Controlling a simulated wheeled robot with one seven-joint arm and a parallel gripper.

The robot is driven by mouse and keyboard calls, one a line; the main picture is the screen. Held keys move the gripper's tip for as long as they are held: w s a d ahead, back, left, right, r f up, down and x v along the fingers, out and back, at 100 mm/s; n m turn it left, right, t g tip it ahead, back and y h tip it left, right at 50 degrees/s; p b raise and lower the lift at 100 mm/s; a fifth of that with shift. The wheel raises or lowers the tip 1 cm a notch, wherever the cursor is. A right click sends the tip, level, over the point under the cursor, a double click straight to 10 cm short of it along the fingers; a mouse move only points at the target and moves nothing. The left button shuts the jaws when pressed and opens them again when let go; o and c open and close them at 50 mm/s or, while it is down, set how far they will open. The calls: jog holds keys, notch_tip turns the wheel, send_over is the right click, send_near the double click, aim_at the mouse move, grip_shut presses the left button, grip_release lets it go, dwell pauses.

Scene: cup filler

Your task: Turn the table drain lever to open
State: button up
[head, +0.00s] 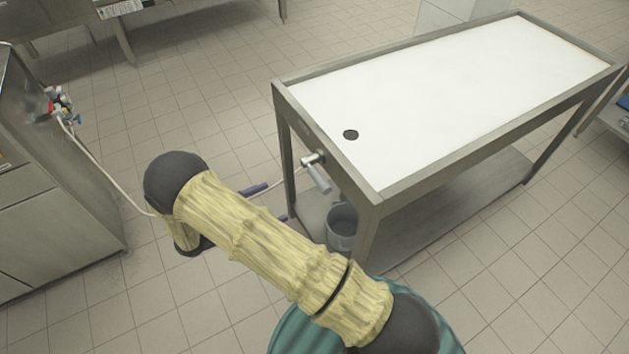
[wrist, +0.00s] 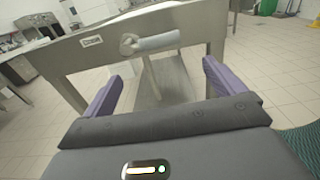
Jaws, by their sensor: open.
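The drain lever (head: 318,176) is a grey handle on a valve at the near left end of the table (head: 325,150). In the wrist view the lever (wrist: 158,42) lies nearly level, pointing right from its round pivot, on the table's end panel (wrist: 88,52). My gripper (wrist: 160,88) has two purple fingers spread apart with nothing between them. The lever shows ahead of the fingers, apart from them. In the head view my arm hides most of the gripper; only purple finger parts (head: 254,188) show left of the lever. The table's white top has a dark drain hole (head: 351,135).
A grey bucket (head: 342,226) stands below the lever end, on the table's lower shelf (head: 440,215). A pale hose (head: 108,178) runs from a steel unit (head: 50,190) at left and passes behind my arm. The tiled floor between is mostly clear.

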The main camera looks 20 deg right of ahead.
aim_at(320, 180)
jog(key=p+x, duration=0.1)
jog(key=x, duration=1.3)
jog(key=shift+p, duration=0.35)
jog(key=c, duration=1.4)
